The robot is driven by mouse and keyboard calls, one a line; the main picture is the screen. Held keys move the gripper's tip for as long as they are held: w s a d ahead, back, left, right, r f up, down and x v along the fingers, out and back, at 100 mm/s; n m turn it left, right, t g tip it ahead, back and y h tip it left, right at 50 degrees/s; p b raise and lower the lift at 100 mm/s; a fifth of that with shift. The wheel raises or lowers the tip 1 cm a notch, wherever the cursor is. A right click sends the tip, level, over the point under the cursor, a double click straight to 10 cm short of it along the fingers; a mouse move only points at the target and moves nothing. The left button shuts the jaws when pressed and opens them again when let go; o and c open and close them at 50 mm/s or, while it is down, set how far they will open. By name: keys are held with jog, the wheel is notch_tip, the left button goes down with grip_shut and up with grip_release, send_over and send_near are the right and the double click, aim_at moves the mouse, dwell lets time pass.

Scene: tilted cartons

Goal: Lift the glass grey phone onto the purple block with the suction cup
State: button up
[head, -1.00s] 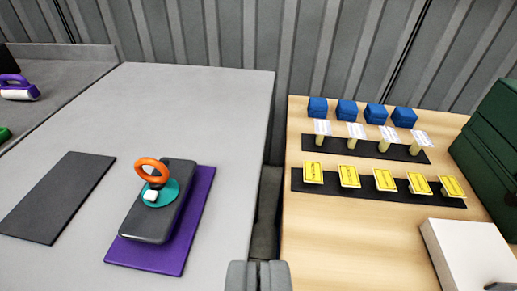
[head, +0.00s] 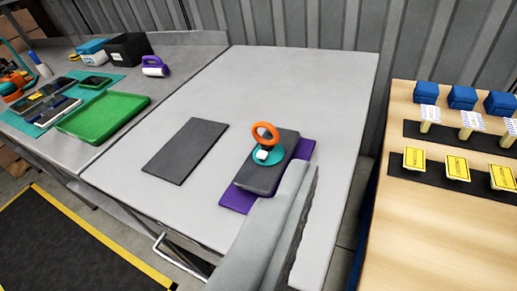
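The grey phone (head: 254,179) lies on the purple block (head: 239,201) on the light grey table. It is set a little off to the left, so purple shows along its right side and front end. The suction cup, a teal disc (head: 278,157) with an orange ring handle (head: 265,134) and a small white part (head: 262,155), sits on top of the phone. My gripper (head: 303,190) shows as long grey fingers at the lower middle, in front of the block's right corner. The fingers look close together, with nothing seen between them, and are apart from the ring.
A dark flat pad (head: 186,150) lies left of the phone. A side bench holds a green tray (head: 104,117), a purple-handled tool (head: 155,66), a black box (head: 128,48) and several phones. A wooden table (head: 430,200) with small cards stands right, across a gap.

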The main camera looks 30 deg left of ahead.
jog(key=w+a+g, duration=0.6)
jog(key=w, duration=0.4)
jog(key=g, duration=0.7)
send_near(268, 141)
jog(key=shift+h, duration=0.4)
jog(key=f, duration=0.3)
jog(key=w+f, duration=0.1)
jog(key=f, duration=0.2)
jog(key=w+a+f, duration=0.1)
jog(key=f, duration=0.3)
jog(key=shift+w+a, duration=0.1)
jog(key=shift+w, duration=0.15)
jog(key=shift+c, duration=0.4)
jog(key=c, duration=1.1)
jog(key=shift+o, duration=0.2)
notch_tip(268, 141, up, 17)
